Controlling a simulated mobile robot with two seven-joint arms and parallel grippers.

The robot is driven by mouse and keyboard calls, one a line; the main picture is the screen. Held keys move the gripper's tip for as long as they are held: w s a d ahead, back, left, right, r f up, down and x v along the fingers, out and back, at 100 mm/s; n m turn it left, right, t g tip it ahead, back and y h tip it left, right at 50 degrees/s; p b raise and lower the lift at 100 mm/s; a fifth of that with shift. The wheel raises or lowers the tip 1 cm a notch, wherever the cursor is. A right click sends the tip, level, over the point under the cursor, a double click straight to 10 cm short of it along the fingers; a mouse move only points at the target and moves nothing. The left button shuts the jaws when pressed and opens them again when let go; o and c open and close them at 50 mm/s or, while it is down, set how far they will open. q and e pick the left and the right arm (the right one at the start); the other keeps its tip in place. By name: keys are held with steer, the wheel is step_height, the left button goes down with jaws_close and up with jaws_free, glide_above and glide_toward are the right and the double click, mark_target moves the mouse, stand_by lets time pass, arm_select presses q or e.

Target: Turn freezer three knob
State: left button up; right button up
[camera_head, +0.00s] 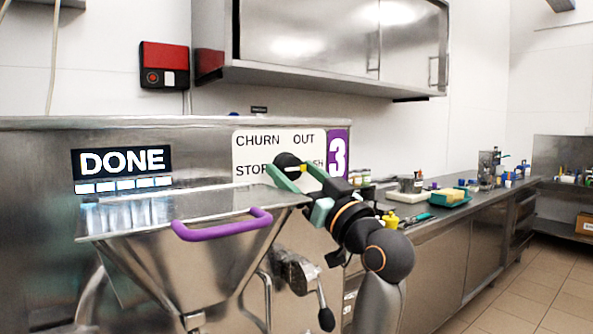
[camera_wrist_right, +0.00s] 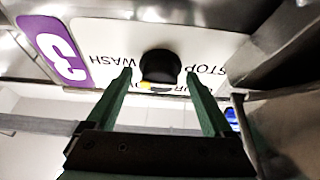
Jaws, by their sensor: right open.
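The freezer three knob (camera_head: 287,159) is a round black knob on a white label plate reading CHURN, OUT, STOP and a partly covered word. A purple number 3 (camera_head: 338,154) marks the plate's right end. My right gripper (camera_head: 293,171) has its green fingers spread at the knob. In the right wrist view, the knob (camera_wrist_right: 160,66) appears centred between the open fingertips (camera_wrist_right: 159,75), with visible gaps on both sides. The fingers are not closed on it. That view shows the plate upside down with the word WASH readable. My left gripper is out of view.
A steel hopper with a purple handle (camera_head: 222,226) stands in front of the panel, close to my right gripper. A DONE display (camera_head: 122,162) is at the left. A lever with a black grip (camera_head: 326,318) hangs below. A cluttered steel counter (camera_head: 440,221) runs right.

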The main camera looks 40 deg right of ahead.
steer(key=shift+c, duration=0.2)
steer(key=shift+r, duration=0.1)
steer(key=c, duration=1.3)
